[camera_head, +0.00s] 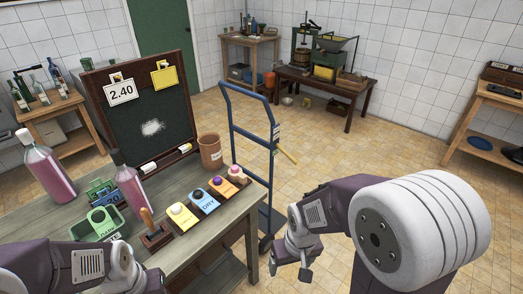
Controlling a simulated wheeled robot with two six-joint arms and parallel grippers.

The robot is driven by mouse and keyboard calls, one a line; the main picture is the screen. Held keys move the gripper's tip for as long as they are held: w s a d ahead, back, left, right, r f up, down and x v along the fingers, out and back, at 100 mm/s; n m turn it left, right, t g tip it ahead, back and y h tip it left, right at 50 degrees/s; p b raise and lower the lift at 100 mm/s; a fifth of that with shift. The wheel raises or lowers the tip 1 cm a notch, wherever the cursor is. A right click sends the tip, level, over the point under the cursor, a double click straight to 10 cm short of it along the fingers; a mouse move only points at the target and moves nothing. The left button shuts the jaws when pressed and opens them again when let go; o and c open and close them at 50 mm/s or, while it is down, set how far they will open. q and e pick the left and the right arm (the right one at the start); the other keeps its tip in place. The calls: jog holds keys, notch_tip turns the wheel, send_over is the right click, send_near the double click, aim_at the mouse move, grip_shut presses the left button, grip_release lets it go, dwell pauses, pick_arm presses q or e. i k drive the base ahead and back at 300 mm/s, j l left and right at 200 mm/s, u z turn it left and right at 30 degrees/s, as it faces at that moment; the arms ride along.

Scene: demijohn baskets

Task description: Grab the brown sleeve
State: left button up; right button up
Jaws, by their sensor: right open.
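The brown sleeve (210,153) looks like a brown open-topped cylinder with small marks on its side. It stands upright at the back right of the grey-green table, beside the chalkboard's lower right corner. My right gripper (289,268) is open and empty, pointing down off the table's right side. It is apart from the sleeve, nearer to me and to the right. My left arm shows at the bottom left over the table's front, but its fingers are not in view.
A row of coloured cards with small knobs (208,203) lies in front of the sleeve. The chalkboard (140,105) stands to its left, with pink bottles (48,172) further left. A blue hand truck (250,135) stands just right of the sleeve. Open tiled floor lies beyond.

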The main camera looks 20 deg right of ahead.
aim_at(210, 149)
jog(key=i+l+u, duration=0.2)
jog(key=u, duration=0.2)
jog(key=i+l+u, duration=0.15)
jog(key=l+u, duration=0.25)
jog(key=i+l+u, duration=0.15)
jog(key=u, duration=0.3)
jog(key=l+u, duration=0.8)
jog(key=i+l, duration=0.05)
jog(key=l, duration=0.05)
